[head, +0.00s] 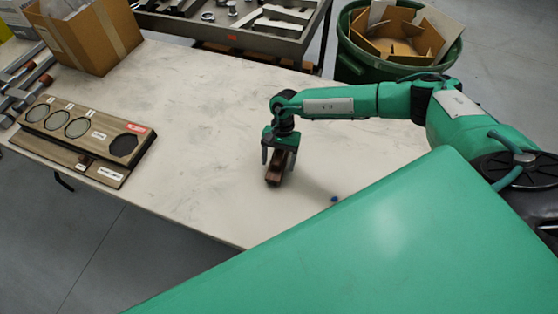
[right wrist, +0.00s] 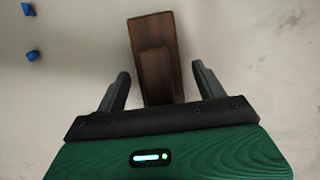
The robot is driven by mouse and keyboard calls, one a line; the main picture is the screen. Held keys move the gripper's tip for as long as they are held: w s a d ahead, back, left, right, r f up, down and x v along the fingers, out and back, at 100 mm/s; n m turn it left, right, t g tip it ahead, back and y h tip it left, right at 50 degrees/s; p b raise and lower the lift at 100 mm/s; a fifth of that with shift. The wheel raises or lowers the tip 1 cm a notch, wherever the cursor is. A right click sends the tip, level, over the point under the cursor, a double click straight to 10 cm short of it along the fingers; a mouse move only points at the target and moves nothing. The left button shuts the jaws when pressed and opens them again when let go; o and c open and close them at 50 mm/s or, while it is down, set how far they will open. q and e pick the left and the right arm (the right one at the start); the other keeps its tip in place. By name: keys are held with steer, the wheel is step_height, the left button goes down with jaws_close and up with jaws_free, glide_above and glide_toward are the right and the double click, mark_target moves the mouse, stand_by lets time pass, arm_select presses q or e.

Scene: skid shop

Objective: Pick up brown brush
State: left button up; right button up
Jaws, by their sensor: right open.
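The brown brush (head: 273,177) lies on the pale table, directly below my right gripper (head: 279,158). In the right wrist view the brush (right wrist: 156,40) is a dark brown wooden block with a smaller raised piece on it. The open fingers of my right gripper (right wrist: 160,85) stand on either side of its near end, with a gap visible on both sides. Its lowest part is hidden behind the gripper body. My left gripper is not in view.
A brown board with round recesses (head: 85,135) lies at the table's left, near a cardboard box (head: 95,40). A small blue piece (head: 334,199) lies right of the brush. A metal tray (head: 270,40) and green bin (head: 365,68) stand behind. The table's middle is clear.

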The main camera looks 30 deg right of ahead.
mark_target(278, 155)
steer(key=c, duration=1.1)
steer(key=shift+c, duration=0.2)
steer(key=shift+r, duration=0.15)
steer(key=shift+r+p, duration=0.25)
steer(key=shift+p, duration=0.4)
steer(key=shift+r, duration=0.3)
step_height(278, 155, up, 19)
steer(key=b, duration=0.5)
steer(key=shift+r, duration=0.1)
